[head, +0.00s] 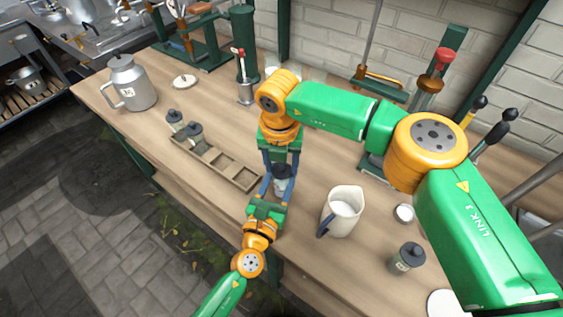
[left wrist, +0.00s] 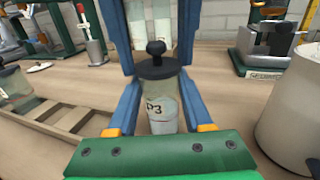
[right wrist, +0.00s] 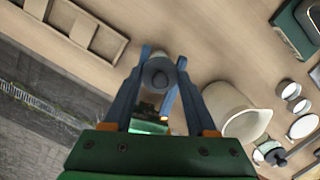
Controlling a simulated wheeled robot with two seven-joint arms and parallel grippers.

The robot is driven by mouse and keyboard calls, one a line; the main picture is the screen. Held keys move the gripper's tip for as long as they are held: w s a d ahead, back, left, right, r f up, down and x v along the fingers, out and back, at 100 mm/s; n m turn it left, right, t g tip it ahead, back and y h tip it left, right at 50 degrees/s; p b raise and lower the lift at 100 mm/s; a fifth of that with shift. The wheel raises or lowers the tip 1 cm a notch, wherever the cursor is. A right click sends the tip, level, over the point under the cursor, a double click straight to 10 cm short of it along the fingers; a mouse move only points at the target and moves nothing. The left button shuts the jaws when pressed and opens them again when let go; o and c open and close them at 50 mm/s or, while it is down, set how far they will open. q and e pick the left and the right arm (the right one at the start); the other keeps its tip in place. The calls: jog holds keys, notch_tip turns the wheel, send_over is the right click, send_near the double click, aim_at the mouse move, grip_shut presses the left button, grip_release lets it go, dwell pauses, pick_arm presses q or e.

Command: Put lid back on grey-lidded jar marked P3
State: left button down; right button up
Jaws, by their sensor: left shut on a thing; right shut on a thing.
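The jar marked P3 (left wrist: 161,112) stands upright between the blue fingers of my left gripper (head: 276,192), which is shut on it. Its dark grey lid (left wrist: 157,68), with a round knob, sits level at the jar's mouth; I cannot tell whether it is fully seated. In the right wrist view the lid (right wrist: 157,76) shows from above. My right gripper (head: 280,164) reaches down from above and is shut on the lid, its fingers on either side. In the head view the arms partly hide the jar (head: 282,183).
A wooden rack (head: 231,170) with square slots lies left of the jar, with grey-lidded jars (head: 193,133) at its far end. A cream pitcher (head: 343,212) stands close on the right. Another grey-lidded jar (head: 407,258) and a metal can (head: 131,84) stand farther off.

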jog(key=shift+f, duration=0.45)
pick_arm(q)
jog(key=shift+s+d+r, duration=0.1)
pick_arm(e)
jog(key=shift+s+d+f, duration=0.1)
jog(key=shift+f, duration=0.15)
jog(key=o, duration=1.2)
jog(key=shift+c, duration=0.2)
jog(key=shift+o, duration=1.1)
pick_arm(q)
jog(key=shift+d+r, duration=0.1)
pick_arm(e)
jog(key=shift+f, duration=0.1)
jog(key=r, duration=0.5)
jog(key=s+r, duration=0.1)
jog(key=r, duration=0.2)
jog(key=shift+s, duration=0.1)
pick_arm(q)
jog(key=shift+a+f, duration=0.2)
pick_arm(e)
jog(key=shift+r, duration=0.25)
